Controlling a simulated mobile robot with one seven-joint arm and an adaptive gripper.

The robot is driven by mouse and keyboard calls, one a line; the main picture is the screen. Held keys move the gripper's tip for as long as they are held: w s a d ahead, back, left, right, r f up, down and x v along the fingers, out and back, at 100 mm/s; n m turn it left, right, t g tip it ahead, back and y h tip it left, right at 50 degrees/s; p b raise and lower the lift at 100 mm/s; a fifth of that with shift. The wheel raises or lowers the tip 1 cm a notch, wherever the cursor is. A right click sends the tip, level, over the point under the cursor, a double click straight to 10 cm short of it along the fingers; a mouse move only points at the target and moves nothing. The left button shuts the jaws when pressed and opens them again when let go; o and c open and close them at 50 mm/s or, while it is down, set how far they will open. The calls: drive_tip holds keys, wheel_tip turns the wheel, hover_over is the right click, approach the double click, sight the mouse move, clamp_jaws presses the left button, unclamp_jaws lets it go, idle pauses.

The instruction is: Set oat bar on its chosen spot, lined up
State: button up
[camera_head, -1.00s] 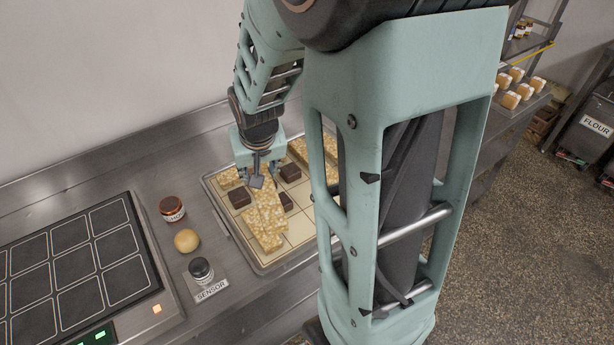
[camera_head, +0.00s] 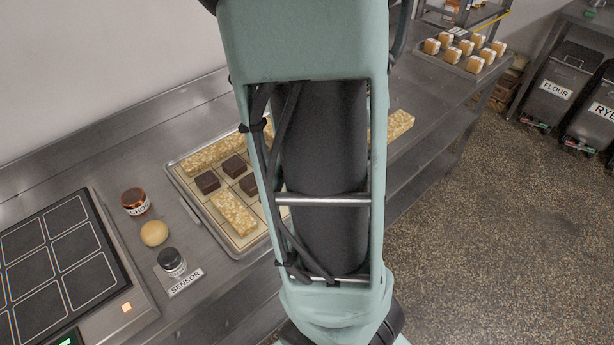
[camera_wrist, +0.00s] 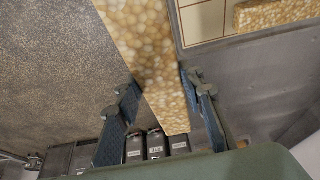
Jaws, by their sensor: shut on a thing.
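My gripper (camera_wrist: 160,82) is shut on an oat bar (camera_wrist: 142,38), a long pale block that sticks out beyond the fingers in the wrist view. In the head view my arm hides the gripper; the end of an oat bar (camera_head: 398,124), apparently the held one, shows right of the arm. The tray (camera_head: 190,201) with a cream grid lies on the steel counter, partly hidden by my arm. One oat bar (camera_head: 234,213) lies at its near side and another (camera_head: 212,152) along its back. Dark brown squares (camera_head: 207,181) sit between them. The wrist view shows the tray's corner (camera_wrist: 205,18).
A black gridded panel (camera_head: 50,255) lies further left. Flour bins (camera_head: 556,84) stand far right.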

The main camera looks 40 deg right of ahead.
drive_tip(key=w+a+f, duration=0.8)
drive_tip(key=a, duration=0.1)
drive_tip(key=shift+w+a+f, duration=0.15)
drive_tip(key=shift+a+f, duration=0.05)
drive_tip(key=shift+f, duration=0.15)
drive_tip(key=shift+w+a+f, duration=0.1)
drive_tip(key=shift+f, duration=0.1)
drive_tip(key=shift+w+a+f+b, duration=0.15)
drive_tip(key=shift+f+b, duration=0.25)
drive_tip(key=shift+f, duration=1.35)
drive_tip(key=shift+f, duration=0.1)
drive_tip(key=o, duration=1.4)
